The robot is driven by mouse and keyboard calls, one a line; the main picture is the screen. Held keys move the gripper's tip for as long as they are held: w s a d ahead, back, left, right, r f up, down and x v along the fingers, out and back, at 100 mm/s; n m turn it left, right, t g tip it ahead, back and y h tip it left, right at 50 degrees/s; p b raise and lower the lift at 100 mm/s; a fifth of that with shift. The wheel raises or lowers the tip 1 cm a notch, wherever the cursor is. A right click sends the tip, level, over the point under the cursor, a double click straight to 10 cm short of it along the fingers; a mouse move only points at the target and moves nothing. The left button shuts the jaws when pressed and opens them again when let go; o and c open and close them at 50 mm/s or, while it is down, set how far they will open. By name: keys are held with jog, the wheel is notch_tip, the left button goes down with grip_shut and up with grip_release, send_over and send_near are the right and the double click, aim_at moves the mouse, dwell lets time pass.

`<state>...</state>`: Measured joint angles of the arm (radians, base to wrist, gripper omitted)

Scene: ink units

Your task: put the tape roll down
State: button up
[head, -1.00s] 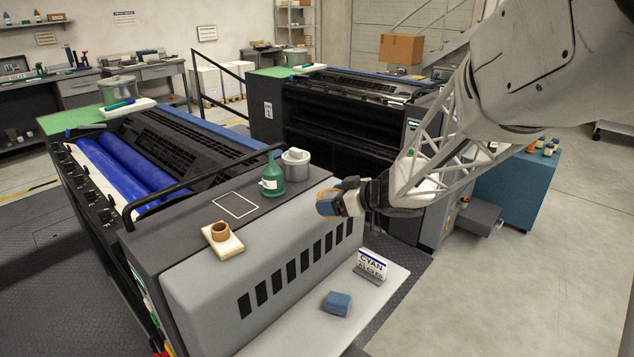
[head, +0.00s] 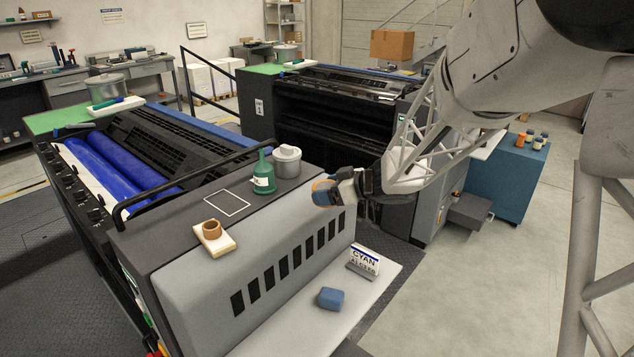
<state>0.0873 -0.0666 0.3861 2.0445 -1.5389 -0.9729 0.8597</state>
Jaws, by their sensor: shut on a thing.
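The tape roll (head: 324,192) shows as a small ring with an orange edge and a bluish part, at the end of my gripper (head: 329,191). My gripper is shut on it and points left. It holds the roll in the air by the right end of the grey press cover, right of the green bottle. The jaws hide part of the roll. A white outlined square (head: 228,203) is marked on the dark press top, left of the bottle, and is empty.
A green bottle (head: 264,178) and a grey lidded pot (head: 287,162) stand near the gripper. A brown ring (head: 212,230) sits on a cream block (head: 216,244). A CYAN sign (head: 364,262) and a blue block (head: 331,298) are on the lower shelf (head: 287,328).

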jog(key=w, duration=0.4)
jog(key=w+a, duration=0.1)
jog(key=w, duration=0.4)
jog(key=w+f, duration=0.1)
jog(key=w, duration=0.3)
jog(key=shift+w+a+f, duration=0.1)
jog(key=shift+w+a, duration=0.1)
jog(key=shift+a, duration=0.1)
jog(key=shift+f, duration=0.1)
jog(key=shift+f, duration=1.65)
jog(key=shift+f, duration=0.15)
jog(key=o, duration=0.9)
jog(key=shift+c, duration=0.2)
jog(key=v, duration=1.2)
